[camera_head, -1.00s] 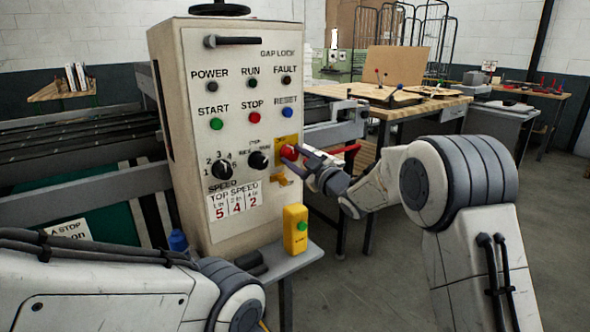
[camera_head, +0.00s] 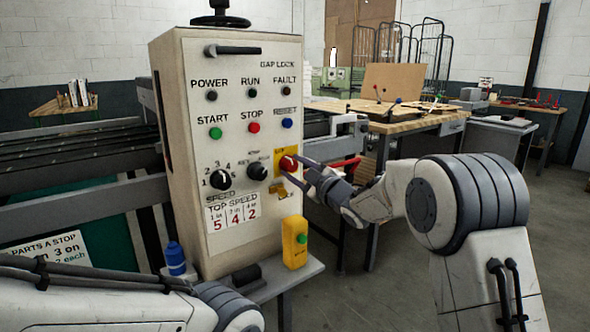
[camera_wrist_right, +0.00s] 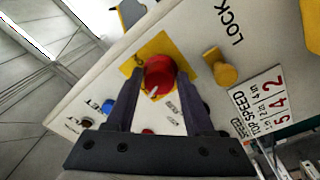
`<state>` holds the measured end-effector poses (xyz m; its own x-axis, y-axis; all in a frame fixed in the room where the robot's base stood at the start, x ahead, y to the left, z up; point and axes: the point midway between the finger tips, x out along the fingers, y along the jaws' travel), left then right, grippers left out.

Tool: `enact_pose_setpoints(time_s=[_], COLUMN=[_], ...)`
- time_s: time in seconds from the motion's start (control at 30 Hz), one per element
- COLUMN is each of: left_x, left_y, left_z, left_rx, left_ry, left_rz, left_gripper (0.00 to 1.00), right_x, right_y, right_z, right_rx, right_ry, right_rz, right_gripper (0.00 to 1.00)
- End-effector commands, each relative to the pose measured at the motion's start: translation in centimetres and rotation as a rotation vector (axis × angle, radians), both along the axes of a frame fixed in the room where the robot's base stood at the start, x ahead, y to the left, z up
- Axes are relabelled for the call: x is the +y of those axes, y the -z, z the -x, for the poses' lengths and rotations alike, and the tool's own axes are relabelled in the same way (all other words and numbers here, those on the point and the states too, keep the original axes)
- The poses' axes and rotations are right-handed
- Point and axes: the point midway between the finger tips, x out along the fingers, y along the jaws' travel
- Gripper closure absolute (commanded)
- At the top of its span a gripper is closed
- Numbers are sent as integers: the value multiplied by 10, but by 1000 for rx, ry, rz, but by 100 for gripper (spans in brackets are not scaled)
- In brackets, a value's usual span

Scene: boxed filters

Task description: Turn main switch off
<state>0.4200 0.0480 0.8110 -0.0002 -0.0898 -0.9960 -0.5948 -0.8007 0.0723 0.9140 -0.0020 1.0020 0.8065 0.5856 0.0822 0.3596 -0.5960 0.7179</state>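The main switch is a red rotary knob (camera_head: 288,163) on a yellow plate (camera_head: 279,153), at the right side of the control box front. My right gripper (camera_head: 293,171) is in front of it, fingers toward the panel. In the right wrist view the red knob (camera_wrist_right: 160,74) shows between and just beyond the fingertips (camera_wrist_right: 161,82), with a white mark on its face. The fingers are spread apart with space between them; contact with the knob cannot be made out. My left arm crosses the lower left of the head view, its gripper out of view.
The control box (camera_head: 240,250) carries two black dials, several buttons and a yellow LOCK piece (camera_head: 281,191) below the switch. A yellow box with a green button (camera_head: 295,243) and a blue-capped bottle (camera_head: 175,259) stand on the ledge. A wooden workbench (camera_head: 430,122) is behind.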

Motion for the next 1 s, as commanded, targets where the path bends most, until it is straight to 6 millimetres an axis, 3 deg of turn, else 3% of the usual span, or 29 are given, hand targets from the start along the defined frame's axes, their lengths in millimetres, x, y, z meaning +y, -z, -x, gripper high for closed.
enact_pose_setpoints(time_s=[0.47, 1.0], left_x=[0, 0], left_y=[1, 6], left_z=[0, 0], left_rx=[0, 0], left_ry=[0, 0], left_rz=[0, 0], left_gripper=[50, 50], right_x=[-5, -58], right_y=[1, 8], right_z=[6, 79], right_rx=[1, 0], right_ry=[-1, 1], right_rz=[-2, -1], right_gripper=[23, 23])
